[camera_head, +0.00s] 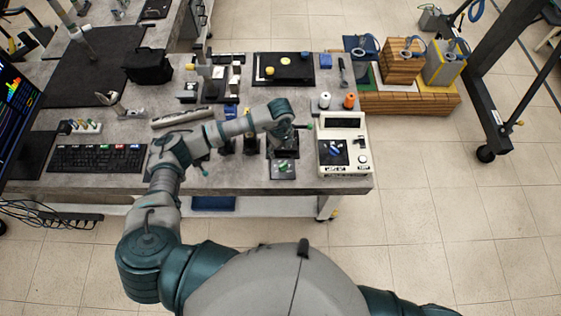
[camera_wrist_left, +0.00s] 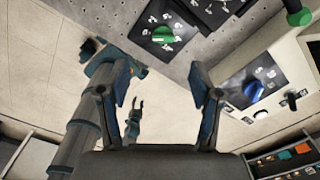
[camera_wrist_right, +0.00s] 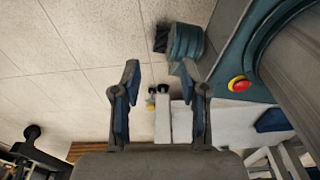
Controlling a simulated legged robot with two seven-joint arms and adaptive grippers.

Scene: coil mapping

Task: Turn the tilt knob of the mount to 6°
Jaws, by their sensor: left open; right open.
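A dark plate with a round green knob (camera_head: 284,166) and white numbers around it lies at the table's front edge, on the dark mount. The green knob (camera_wrist_left: 164,36) also shows at the top of the left wrist view, with its numbers too small to read for sure. My left gripper (camera_head: 284,139) is above the mount in the head view, and its wrist covers part of it. In the left wrist view my left gripper (camera_wrist_left: 165,92) is open and empty, apart from the knob. My right gripper (camera_wrist_right: 158,75) is open and empty, over the floor.
A white instrument (camera_head: 352,125) with a display and its own numbered dial (camera_wrist_left: 252,90) stands right of the mount. A green ball handle (camera_wrist_left: 299,17) rises near it. A keyboard (camera_head: 97,159) is at left. Wooden crates (camera_head: 402,63) stand at the back right.

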